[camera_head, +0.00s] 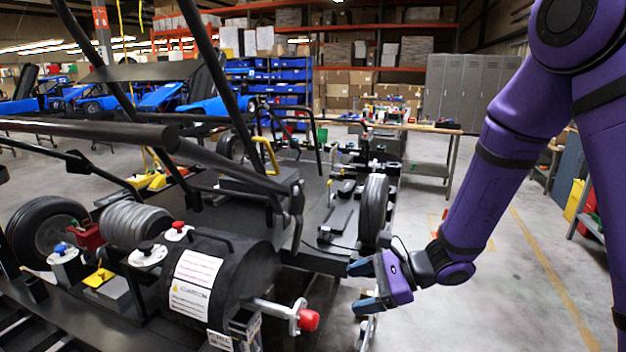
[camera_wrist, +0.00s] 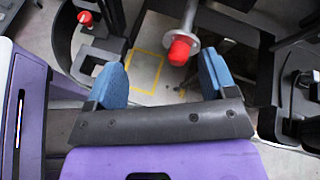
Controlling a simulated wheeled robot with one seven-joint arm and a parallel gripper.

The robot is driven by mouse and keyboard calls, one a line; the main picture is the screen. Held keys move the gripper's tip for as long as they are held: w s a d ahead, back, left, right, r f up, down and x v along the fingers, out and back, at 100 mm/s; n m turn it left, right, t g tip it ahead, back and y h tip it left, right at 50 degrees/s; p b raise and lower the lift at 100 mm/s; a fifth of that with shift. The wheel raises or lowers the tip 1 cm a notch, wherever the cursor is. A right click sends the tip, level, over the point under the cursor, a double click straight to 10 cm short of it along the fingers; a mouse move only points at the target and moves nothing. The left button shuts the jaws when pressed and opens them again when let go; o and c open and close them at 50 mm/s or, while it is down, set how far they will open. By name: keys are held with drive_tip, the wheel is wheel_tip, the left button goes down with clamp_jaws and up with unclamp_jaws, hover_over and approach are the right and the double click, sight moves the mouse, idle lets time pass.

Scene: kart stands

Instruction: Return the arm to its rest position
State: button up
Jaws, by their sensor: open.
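My purple arm (camera_head: 505,150) comes down from the upper right in the head view, bent at the elbow. My gripper (camera_head: 358,287) is low beside the kart's right side, its blue-tipped fingers apart. In the wrist view my gripper (camera_wrist: 165,82) is open, with a blue pad on each side and nothing held. The red-tipped end of a metal rod (camera_wrist: 180,50) appears between and beyond the fingers in that view. In the head view the red knob (camera_head: 308,319) on the rod is left of and below the gripper, apart from it.
The kart frame (camera_head: 300,258) with a black cylinder (camera_head: 215,285) and black wheel (camera_head: 374,212) lies close left of my gripper. Open concrete floor (camera_head: 500,290) is to the right. A workbench (camera_head: 430,128) and grey lockers (camera_head: 465,90) stand farther back.

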drive_tip(key=s+d+r+n+g+h, duration=0.2)
drive_tip(key=s+d+r+n+h, duration=0.3)
drive_tip(key=s+r+n, duration=0.65)
drive_tip(key=s+d+r+n+t+h, duration=0.2)
drive_tip(key=s+d+r+h, duration=0.2)
drive_tip(key=d+r, duration=0.2)
drive_tip(key=s+d+r+n+t+h, duration=0.2)
drive_tip(key=s+d+r+t+h, duration=0.1)
drive_tip(key=d, duration=0.6)
wheel_tip(320, 180, up, 3)
drive_tip(key=s+h, duration=0.1)
drive_tip(key=s, duration=0.1)
drive_tip(key=shift+s+d+f+t, duration=0.15)
drive_tip(key=shift+s+d+t, duration=0.15)
